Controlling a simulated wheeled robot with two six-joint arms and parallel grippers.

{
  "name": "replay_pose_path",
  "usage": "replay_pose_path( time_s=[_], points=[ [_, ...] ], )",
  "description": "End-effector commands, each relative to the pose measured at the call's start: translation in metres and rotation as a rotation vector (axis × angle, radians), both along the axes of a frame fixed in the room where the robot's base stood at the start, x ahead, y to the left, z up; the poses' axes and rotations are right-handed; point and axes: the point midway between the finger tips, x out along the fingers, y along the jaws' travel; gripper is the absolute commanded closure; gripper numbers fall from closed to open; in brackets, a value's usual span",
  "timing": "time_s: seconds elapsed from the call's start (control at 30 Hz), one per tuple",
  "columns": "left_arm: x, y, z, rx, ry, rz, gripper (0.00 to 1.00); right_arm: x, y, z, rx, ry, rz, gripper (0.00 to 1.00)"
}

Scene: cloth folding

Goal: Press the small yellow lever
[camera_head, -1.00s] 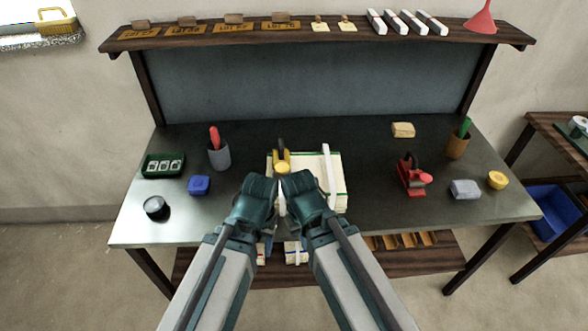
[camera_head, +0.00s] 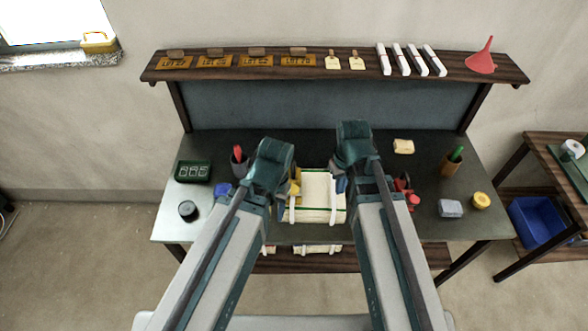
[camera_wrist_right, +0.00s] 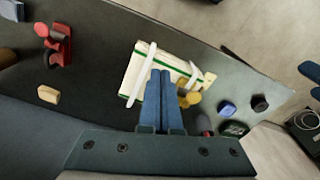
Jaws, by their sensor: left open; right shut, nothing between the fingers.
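A small yellow part (camera_head: 296,186) with a rounded yellow end, which looks like the lever, stands at the left edge of a cream, green-edged stack (camera_head: 318,188). It is partly hidden behind my left gripper in the head view. In the right wrist view the yellow part (camera_wrist_right: 188,96) shows just right of my right fingers, beside the stack (camera_wrist_right: 172,75). My left gripper (camera_head: 283,188) is open close to the left of the yellow part; its fingertips are mostly hidden. My right gripper (camera_head: 341,185) is shut and empty, over the stack's right side; its blue fingers (camera_wrist_right: 160,82) lie together.
White bands (camera_head: 333,200) cross the stack. A red device (camera_head: 404,190) stands right of my right arm. A grey block (camera_head: 450,208), a yellow round piece (camera_head: 481,200), a green tray (camera_head: 193,171) and a dark round pot (camera_head: 188,210) sit farther out. A shelf (camera_head: 340,67) runs behind.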

Motion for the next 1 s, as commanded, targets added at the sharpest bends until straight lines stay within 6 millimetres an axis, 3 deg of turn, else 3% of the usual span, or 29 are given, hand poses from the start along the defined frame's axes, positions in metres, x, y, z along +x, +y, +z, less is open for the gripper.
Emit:
replay_pose_path(
  time_s=[0.03,0.3,0.5,0.7,1.0],
  points=[
    [0.0,0.0,0.025,0.0,0.0,0.001,0.46,0.02,0.008,0.025,-0.001,0.001,0.105,1.0],
    [0.0,0.0,0.027,0.0,0.0,0.001,0.46,0.069,0.072,0.027,-0.017,0.024,0.74,1.0],
    [0.0,0.0,0.026,0.0,0.0,0.001,0.46,0.088,0.112,0.026,-0.024,0.036,1.082,1.0],
    [0.0,0.0,0.026,0.0,0.0,0.001,0.46,0.093,0.13,0.026,-0.025,0.044,1.245,1.0],
    [0.0,0.0,0.026,0.0,0.0,0.001,0.46,0.093,0.133,0.026,-0.026,0.044,1.273,1.0]
  ],
)
